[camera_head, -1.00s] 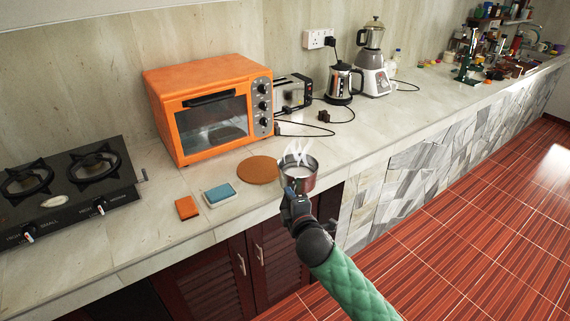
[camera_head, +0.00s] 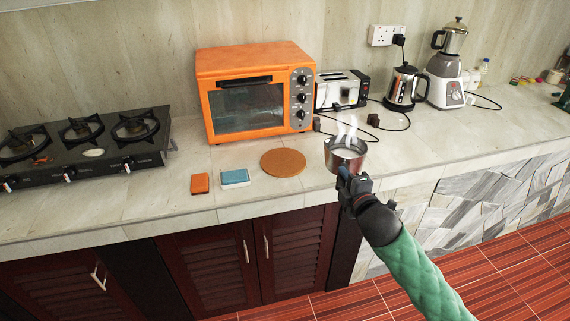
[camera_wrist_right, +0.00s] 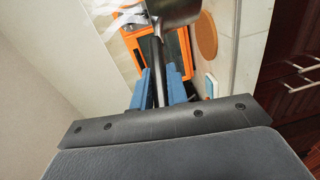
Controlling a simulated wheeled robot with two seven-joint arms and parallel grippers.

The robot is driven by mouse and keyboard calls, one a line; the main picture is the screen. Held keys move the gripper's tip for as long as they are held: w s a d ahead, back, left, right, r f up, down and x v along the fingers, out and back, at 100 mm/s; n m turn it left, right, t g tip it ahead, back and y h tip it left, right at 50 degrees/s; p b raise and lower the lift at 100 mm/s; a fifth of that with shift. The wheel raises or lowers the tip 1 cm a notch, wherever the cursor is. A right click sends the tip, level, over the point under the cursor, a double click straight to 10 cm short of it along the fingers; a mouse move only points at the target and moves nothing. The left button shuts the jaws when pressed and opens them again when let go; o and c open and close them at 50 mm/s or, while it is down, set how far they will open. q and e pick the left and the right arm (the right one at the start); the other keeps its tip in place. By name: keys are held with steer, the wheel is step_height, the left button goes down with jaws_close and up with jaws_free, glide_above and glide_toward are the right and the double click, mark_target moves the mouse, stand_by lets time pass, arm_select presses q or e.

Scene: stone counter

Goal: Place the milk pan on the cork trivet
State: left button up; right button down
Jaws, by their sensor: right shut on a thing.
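The steel milk pan (camera_head: 345,158) holds a white steaming liquid and is upright near the counter's front edge. My right gripper (camera_head: 350,182) is shut on its handle. In the right wrist view the handle (camera_wrist_right: 158,78) runs between the blue fingers of my right gripper (camera_wrist_right: 160,88), and the pan body (camera_wrist_right: 176,8) is at the top. The round cork trivet (camera_head: 283,163) lies flat on the counter, left of the pan and apart from it, with nothing on it. It also shows in the wrist view (camera_wrist_right: 206,36). My left gripper is in no view.
An orange toaster oven (camera_head: 255,95) stands behind the trivet. A blue and white sponge (camera_head: 235,178) and an orange block (camera_head: 200,184) lie to its left. A gas stove (camera_head: 85,148) is farther left. A toaster (camera_head: 342,90), a kettle (camera_head: 405,88) and a blender (camera_head: 447,65) stand behind, with loose cords.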

arm_select(q)
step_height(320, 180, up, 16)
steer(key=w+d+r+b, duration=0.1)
steer(key=b, duration=0.3)
arm_select(e)
steer(key=w+a+r+n+g+y, duration=0.3)
steer(key=a+n+g+y, duration=0.1)
steer(key=a+n+y, duration=0.3)
arm_select(q)
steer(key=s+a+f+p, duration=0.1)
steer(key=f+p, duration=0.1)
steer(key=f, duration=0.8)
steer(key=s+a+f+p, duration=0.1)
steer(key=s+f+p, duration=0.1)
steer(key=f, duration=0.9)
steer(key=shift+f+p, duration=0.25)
steer(key=shift+p, duration=0.55)
arm_select(e)
steer(key=w+a+f+m, duration=0.1)
steer(key=w+a+f, duration=0.4)
steer(key=w+f, duration=0.5)
steer(key=shift+w+a+f+g, duration=0.2)
steer(key=shift+f+g, duration=0.1)
steer(key=shift+f, duration=0.15)
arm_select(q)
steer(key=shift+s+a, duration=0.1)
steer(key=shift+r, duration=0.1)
arm_select(e)
steer(key=shift+f, duration=0.1)
